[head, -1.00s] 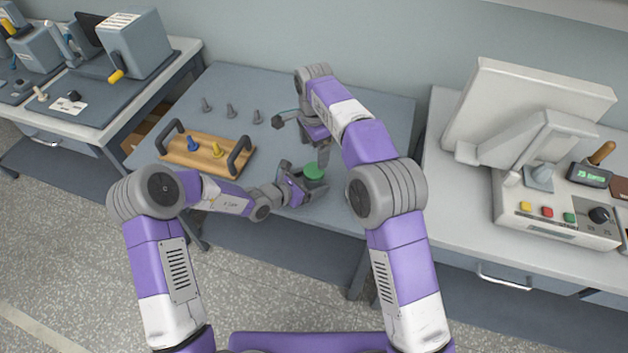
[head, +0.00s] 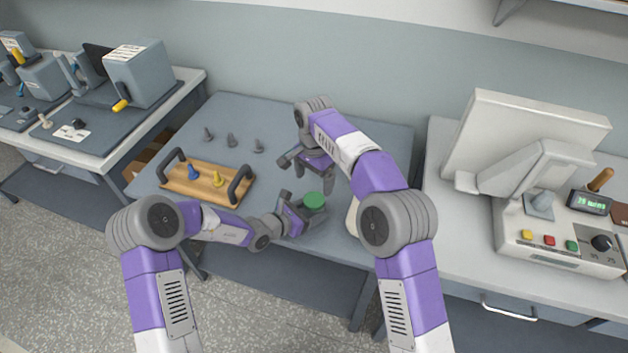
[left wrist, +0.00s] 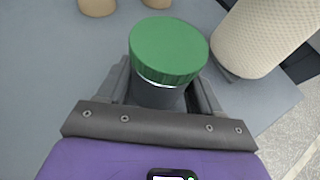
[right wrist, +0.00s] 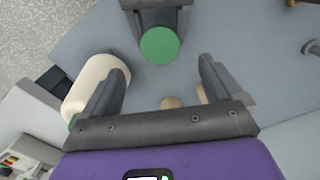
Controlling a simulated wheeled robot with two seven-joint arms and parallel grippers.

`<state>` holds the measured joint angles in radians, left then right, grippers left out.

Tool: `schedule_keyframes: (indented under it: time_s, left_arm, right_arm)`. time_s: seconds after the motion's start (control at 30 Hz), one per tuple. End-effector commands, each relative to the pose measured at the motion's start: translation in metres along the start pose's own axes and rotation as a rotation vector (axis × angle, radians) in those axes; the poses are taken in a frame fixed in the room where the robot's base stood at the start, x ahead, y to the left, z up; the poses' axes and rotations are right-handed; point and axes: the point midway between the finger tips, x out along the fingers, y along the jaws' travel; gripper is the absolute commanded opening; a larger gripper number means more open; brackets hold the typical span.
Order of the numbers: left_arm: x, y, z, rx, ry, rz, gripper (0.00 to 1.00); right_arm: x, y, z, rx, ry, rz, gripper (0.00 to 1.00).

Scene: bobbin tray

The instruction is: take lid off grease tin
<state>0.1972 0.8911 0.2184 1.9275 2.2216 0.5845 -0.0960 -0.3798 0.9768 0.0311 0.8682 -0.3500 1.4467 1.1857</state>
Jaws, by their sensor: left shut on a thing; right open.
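The grease tin is a dark grey cylinder (left wrist: 158,95) with a green lid (left wrist: 168,48) on top, near the table's front edge. The lid also shows in the head view (head: 314,200) and the right wrist view (right wrist: 160,45). My left gripper (head: 308,212) is shut on the tin's body below the lid, one finger on each side. My right gripper (right wrist: 158,85) is open and empty. It is above the table behind the tin, and its fingers are apart from the lid.
A large cream cone (right wrist: 96,88) stands beside the tin, mostly behind my right arm in the head view. A wooden tray (head: 205,193) with handles and blue and yellow pegs is left. A control box (head: 560,240) is right.

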Motion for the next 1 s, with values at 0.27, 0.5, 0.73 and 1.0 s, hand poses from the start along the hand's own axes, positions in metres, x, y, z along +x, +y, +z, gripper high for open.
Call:
schedule_keyframes:
  time_s: [0.27,0.5,0.73,1.0]
  left_arm:
    - [0.000,0.000,0.000,0.000,0.000,0.000,0.00]
    - [0.000,0.000,0.000,0.000,0.000,0.000,0.00]
    - [0.000,0.000,0.000,0.000,0.000,0.000,0.00]
    - [0.000,0.000,0.000,0.000,0.000,0.000,0.00]
  right_arm:
    - [0.038,0.001,0.000,-0.012,-0.001,0.003,0.93]
    - [0.069,0.000,0.000,-0.011,-0.001,0.002,0.93]
    - [0.077,0.000,0.000,-0.010,0.001,0.000,0.93]
    - [0.077,0.000,0.000,-0.010,0.000,0.000,0.79]
